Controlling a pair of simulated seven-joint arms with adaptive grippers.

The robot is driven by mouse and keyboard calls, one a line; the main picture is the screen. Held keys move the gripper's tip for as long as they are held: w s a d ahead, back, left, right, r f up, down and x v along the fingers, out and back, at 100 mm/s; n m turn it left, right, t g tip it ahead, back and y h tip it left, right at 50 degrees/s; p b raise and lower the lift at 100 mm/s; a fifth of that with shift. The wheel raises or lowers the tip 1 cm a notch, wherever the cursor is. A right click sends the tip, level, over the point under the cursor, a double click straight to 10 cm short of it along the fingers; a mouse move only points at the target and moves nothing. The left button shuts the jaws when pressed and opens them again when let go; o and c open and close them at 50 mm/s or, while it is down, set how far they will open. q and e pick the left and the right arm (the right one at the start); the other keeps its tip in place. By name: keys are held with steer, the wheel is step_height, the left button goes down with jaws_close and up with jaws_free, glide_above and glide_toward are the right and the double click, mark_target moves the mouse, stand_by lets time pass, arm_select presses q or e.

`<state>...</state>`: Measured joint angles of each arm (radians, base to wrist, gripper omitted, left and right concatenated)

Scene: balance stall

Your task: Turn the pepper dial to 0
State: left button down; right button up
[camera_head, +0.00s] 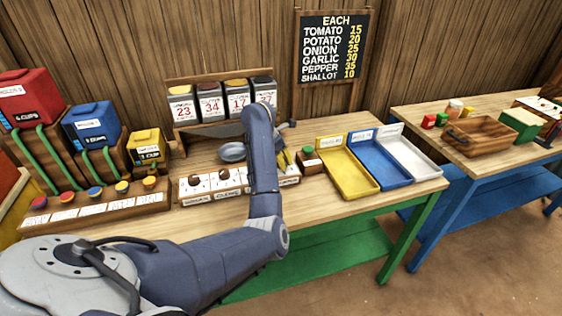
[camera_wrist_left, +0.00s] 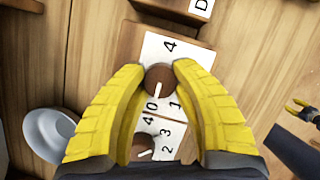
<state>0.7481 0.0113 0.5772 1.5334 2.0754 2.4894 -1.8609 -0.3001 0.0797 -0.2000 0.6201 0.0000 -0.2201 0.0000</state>
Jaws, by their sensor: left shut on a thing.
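My left gripper (camera_wrist_left: 170,72) is shut on a round brown dial (camera_wrist_left: 158,80) on a white panel; its yellow fingers sit on both sides of it. I cannot read that dial's label. A small yellow-tipped gripper (camera_wrist_left: 301,107), seemingly my right one, shows at the wrist view's right edge; its opening is unclear.
A neighbouring dial (camera_wrist_left: 145,148) is close by. A grey pan (camera_head: 232,152) stands behind the block. To the right are a small block with a green top (camera_head: 308,153) and yellow (camera_head: 347,176), blue (camera_head: 380,165) and white (camera_head: 409,156) trays. A price board (camera_head: 334,47) hangs behind.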

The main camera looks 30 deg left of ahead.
arm_select(q)
steer(key=c, duration=1)
jaws_free()
steer(key=shift+w, duration=0.1)
steer(key=shift+o, duration=0.2)
steer(key=shift+r, duration=0.1)
steer(key=v, duration=0.5)
steer(key=shift+a, duration=0.1)
steer(key=shift+s+a, duration=0.35)
steer(key=shift+s, duration=0.7)
steer(key=s+a, duration=0.1)
steer(key=s, duration=0.2)
steer(key=s+a, duration=0.1)
steer(key=s, duration=0.2)
steer(key=s+a, duration=0.1)
steer(key=s, duration=0.2)
steer(key=shift+s, duration=0.1)
